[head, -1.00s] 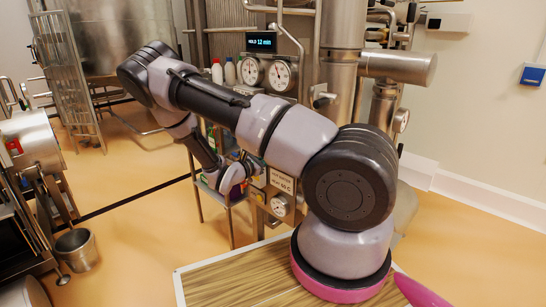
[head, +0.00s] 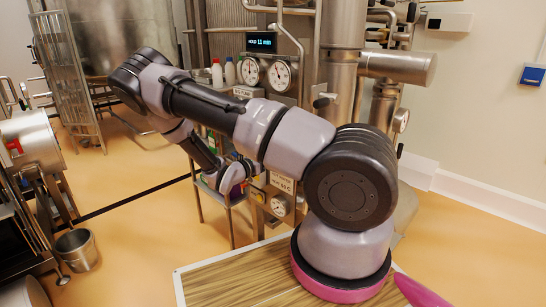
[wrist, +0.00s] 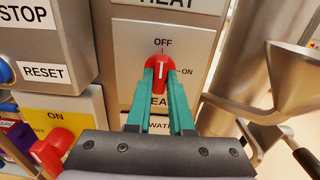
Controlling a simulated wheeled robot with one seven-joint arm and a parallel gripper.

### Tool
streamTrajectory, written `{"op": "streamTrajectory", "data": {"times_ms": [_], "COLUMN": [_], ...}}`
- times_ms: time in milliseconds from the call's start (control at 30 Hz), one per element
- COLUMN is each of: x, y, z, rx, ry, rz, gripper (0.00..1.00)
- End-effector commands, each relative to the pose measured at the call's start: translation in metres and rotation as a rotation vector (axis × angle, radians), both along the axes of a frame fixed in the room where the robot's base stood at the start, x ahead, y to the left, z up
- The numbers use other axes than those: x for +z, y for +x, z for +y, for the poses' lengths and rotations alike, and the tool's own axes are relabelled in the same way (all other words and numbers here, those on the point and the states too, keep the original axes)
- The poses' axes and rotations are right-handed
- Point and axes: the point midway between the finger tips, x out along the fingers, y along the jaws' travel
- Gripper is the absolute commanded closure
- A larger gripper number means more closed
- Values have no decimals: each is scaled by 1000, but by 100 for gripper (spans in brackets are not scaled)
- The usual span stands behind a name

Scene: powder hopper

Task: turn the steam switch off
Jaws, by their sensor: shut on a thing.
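The steam switch (wrist: 161,74) is a red knob with a white line, on a grey panel plate (wrist: 185,50) in the wrist view. OFF is printed above the knob and ON to its right. The white line points up at OFF. A label below is partly covered by the fingers, with only "EA" readable. My gripper (wrist: 162,86) has teal fingers closed on both sides of the knob. In the head view the fingers and the switch are too small and too covered to make out.
A red knob (wrist: 52,149) by a yellow ON plate (wrist: 64,112) sits at lower left, near my gripper. A RESET button (wrist: 4,71) is above it. A metal funnel (wrist: 285,85) stands at right. The display (head: 261,42) reads HOLD 11 min.

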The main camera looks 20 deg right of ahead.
Motion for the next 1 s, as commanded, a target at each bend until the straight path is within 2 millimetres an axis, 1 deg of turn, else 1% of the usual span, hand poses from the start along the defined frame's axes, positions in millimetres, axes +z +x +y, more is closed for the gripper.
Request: {"op": "streamTrajectory", "data": {"times_ms": [100,133,167,200,467,567,667,1000], "x": [-1,-1,-1,-1,-1,0,0,-1], "y": [0,0,0,0,0,-1,-4,-28], "z": [1,1,1,1,0,4,15,78], "rx": [1,1,1,1,1,2,4,5], "ry": [2,2,1,1,1,1,2,2], "rz": [4,4,4,3,1,0,1,2], "gripper": [100,69,57,50,50,50,50,50]}}
